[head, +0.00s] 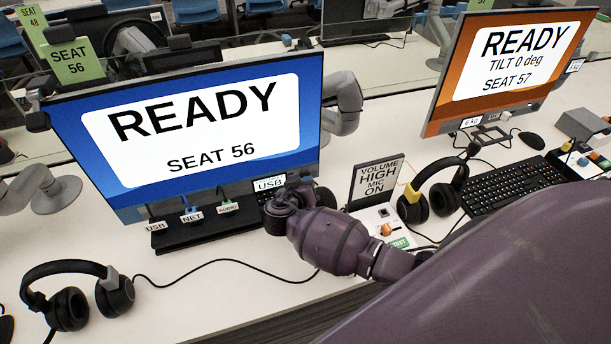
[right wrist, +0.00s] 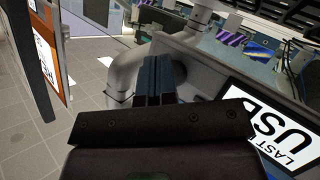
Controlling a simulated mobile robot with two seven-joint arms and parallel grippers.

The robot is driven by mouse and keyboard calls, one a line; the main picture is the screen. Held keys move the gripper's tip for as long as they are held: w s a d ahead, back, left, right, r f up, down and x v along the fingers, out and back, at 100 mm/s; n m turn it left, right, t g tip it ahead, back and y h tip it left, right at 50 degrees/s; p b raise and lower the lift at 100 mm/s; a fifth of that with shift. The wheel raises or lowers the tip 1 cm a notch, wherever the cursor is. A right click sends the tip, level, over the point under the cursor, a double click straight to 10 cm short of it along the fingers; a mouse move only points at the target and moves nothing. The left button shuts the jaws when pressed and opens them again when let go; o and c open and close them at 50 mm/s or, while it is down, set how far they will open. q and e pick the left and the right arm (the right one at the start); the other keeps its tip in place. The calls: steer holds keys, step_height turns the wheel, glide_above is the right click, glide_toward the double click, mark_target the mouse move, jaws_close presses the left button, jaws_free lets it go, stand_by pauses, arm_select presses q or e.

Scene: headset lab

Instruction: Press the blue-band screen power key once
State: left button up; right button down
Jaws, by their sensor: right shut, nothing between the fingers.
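The blue-band screen (head: 190,135) stands at the left of the head view. It reads READY, SEAT 56. The power key cannot be made out in either view. I cannot tell whether the fingertips touch the screen. My left gripper is not in view.
An orange screen (head: 508,68) for seat 57 stands at the right. A volume sign (head: 376,180), headphones (head: 428,192) and a keyboard (head: 512,184) are on the desk to the right. Another headset (head: 72,300) lies at front left, its cable crossing the front desk.

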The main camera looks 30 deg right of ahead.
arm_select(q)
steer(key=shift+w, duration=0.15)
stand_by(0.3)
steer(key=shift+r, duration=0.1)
arm_select(e)
steer(key=shift+s+a, duration=0.1)
steer(key=shift+s, duration=0.25)
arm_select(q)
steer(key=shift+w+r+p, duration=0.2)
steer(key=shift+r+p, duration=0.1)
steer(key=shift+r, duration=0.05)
arm_select(e)
steer(key=shift+s, duration=0.35)
steer(key=shift+s+a+p, duration=0.2)
steer(key=shift+s+p, duration=0.05)
steer(key=shift+s, duration=0.4)
steer(key=shift+s+a+p, duration=0.15)
steer(key=shift+s+p, duration=0.1)
steer(key=shift+s, duration=0.35)
steer(key=shift+s+a+p, duration=0.25)
steer(key=shift+s+p, duration=0.1)
steer(key=shift+s, duration=0.75)
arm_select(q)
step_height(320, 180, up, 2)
arm_select(e)
steer(key=shift+s, duration=0.1)
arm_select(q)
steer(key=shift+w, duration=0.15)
